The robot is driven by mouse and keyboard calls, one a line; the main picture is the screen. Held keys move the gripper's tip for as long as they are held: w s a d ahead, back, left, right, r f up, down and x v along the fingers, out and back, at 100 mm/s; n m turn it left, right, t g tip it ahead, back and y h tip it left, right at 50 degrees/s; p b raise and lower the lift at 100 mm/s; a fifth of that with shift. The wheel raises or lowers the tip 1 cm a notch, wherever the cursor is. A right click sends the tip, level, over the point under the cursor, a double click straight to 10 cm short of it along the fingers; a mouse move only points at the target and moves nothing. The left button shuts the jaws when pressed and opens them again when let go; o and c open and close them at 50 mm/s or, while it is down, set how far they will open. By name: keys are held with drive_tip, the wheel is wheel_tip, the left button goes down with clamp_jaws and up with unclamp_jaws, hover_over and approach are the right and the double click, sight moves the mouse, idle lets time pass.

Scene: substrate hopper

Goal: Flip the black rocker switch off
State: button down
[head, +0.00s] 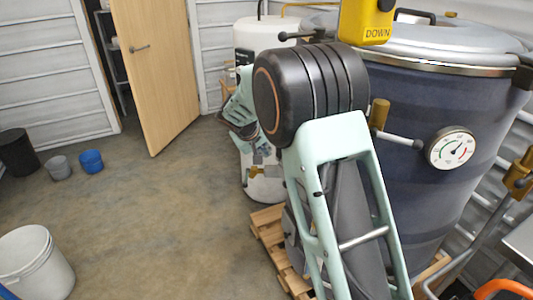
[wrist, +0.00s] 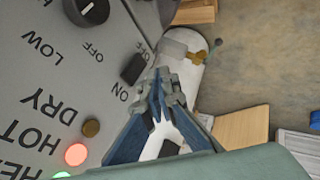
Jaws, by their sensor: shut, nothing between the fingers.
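The black rocker switch (wrist: 134,68) is on a grey control panel (wrist: 40,90) in the wrist view, between the words OFF and ON. Which way it is tilted is too small to tell. My gripper (wrist: 165,78) is shut and empty. Its tips are just to the right of the switch in the picture; whether they touch it I cannot tell. In the head view the black arm joint partly hides my wrist, and the switch is not seen.
A black knob (wrist: 88,10), a brown button (wrist: 91,127) and a lit red lamp (wrist: 76,154) share the panel. A large blue drum (head: 430,110) with a gauge (head: 452,148) stands right, with a yellow DOWN box (head: 366,20) above. Open floor (head: 150,210) lies left.

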drive_tip(key=v, duration=1)
drive_tip(key=shift+r, duration=0.35)
drive_tip(key=shift+d, duration=0.1)
